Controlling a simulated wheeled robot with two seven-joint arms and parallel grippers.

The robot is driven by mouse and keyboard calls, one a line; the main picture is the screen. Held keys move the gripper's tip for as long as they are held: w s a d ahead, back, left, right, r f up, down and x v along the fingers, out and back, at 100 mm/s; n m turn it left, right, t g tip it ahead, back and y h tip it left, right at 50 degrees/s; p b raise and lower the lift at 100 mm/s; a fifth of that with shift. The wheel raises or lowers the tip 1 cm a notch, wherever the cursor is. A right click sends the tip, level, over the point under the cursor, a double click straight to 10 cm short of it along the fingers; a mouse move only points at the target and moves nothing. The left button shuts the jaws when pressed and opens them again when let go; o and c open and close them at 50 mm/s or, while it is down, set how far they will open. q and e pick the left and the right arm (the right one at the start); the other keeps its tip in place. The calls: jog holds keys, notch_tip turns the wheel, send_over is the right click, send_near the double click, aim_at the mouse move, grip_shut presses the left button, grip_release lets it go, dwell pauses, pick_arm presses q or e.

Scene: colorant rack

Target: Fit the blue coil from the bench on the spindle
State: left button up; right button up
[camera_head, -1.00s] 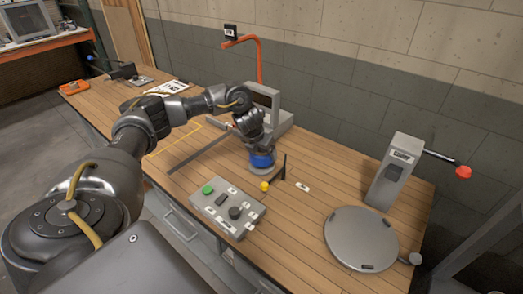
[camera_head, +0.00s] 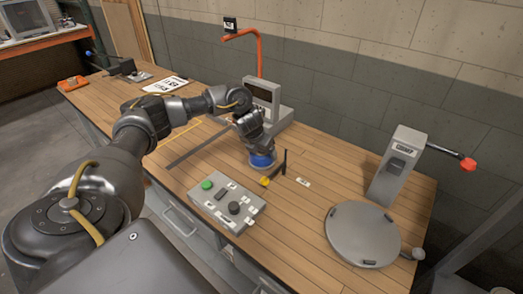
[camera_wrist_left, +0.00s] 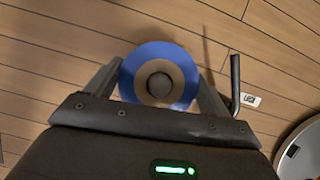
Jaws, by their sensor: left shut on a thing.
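The blue coil (camera_head: 262,161) is a blue ring low over the bench, beneath my left gripper (camera_head: 258,150). In the left wrist view the coil (camera_wrist_left: 129,79) has a tan inner ring, with a round grey knob (camera_wrist_left: 160,85) at its centre that looks like the spindle's top. The fingers of my left gripper (camera_wrist_left: 157,92) are shut on the coil from both sides. The gripper points down. How far the coil sits down on the spindle is hidden by the coil and gripper. My right gripper is not in view.
A dark upright lever (camera_head: 285,161) and yellow knob (camera_head: 264,181) stand close beside the coil. A grey button box (camera_head: 222,190) is in front. A grey screen unit (camera_head: 277,110) stands behind. A round grey plate (camera_head: 362,235) and post (camera_head: 396,165) are right.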

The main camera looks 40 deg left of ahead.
pick_arm(q)
jog(key=shift+f, duration=0.2)
jog(key=o, duration=1)
jog(key=v, duration=0.9)
jog(key=shift+r, duration=0.3)
jog(key=shift+s+r+p, duration=0.3)
jog(key=shift+s+r, duration=0.15)
jog(key=shift+r, duration=0.15)
